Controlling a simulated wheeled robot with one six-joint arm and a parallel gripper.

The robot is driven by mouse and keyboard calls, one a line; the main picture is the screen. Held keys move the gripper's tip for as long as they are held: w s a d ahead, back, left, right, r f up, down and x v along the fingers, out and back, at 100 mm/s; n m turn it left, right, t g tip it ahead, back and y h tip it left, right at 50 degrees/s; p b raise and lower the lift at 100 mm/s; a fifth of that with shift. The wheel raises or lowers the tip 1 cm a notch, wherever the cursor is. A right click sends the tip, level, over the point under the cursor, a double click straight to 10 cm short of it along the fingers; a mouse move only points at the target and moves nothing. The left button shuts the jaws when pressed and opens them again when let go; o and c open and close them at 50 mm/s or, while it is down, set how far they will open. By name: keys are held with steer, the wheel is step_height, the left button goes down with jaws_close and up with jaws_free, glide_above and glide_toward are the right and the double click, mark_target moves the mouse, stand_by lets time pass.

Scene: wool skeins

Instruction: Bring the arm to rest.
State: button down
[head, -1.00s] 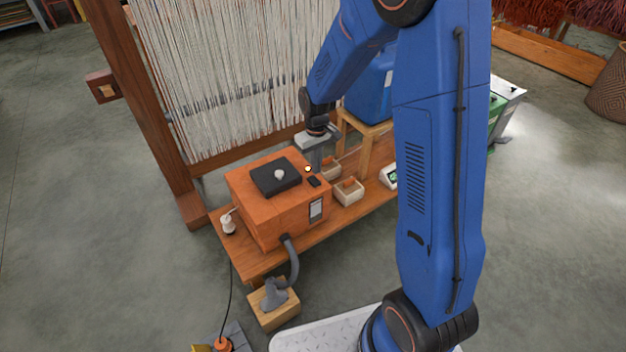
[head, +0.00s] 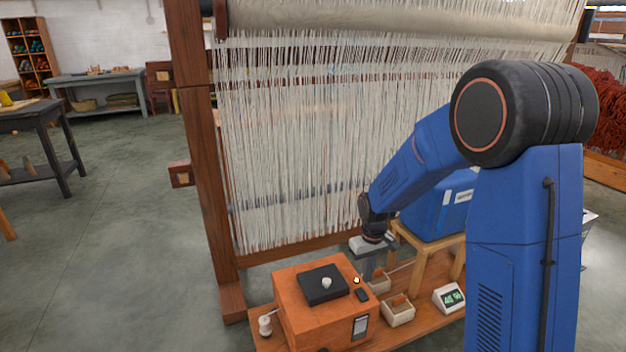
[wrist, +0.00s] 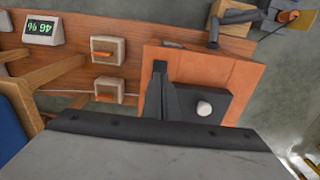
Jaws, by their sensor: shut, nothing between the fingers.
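My gripper (head: 367,272) points down beside the back right of an orange box (head: 312,308), on a low wooden bench. Its fingers are together and empty. The arm is still bent forward, reaching out over the bench. In the wrist view, my gripper (wrist: 157,85) hangs over the orange box (wrist: 230,72), beside the black lid (wrist: 218,105). I cannot tell whether the fingertips touch the box. The lid has a pale knob (head: 326,283) and looks closed on the box top.
Two small bins (head: 398,312) and a display reading 46 % (head: 449,298) stand on the bench (head: 420,325). A blue container (head: 437,212) sits on a wooden stool close to my forearm. A tall loom with pale threads (head: 290,140) rises behind. Open floor (head: 120,230) lies left.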

steer(key=s+d+r+m+t, duration=0.2)
steer(key=s+d+r, duration=0.2)
steer(key=s+r, duration=1.2)
steer(key=s+d+r+t, duration=0.1)
steer(key=s+r, duration=0.2)
steer(key=s, duration=0.5)
steer(key=s+d+r+m+t, duration=0.1)
steer(key=s+r, duration=0.1)
steer(key=s, duration=0.7)
steer(key=shift+d+r+m+t, duration=0.3)
steer(key=shift+d+r+t, duration=0.1)
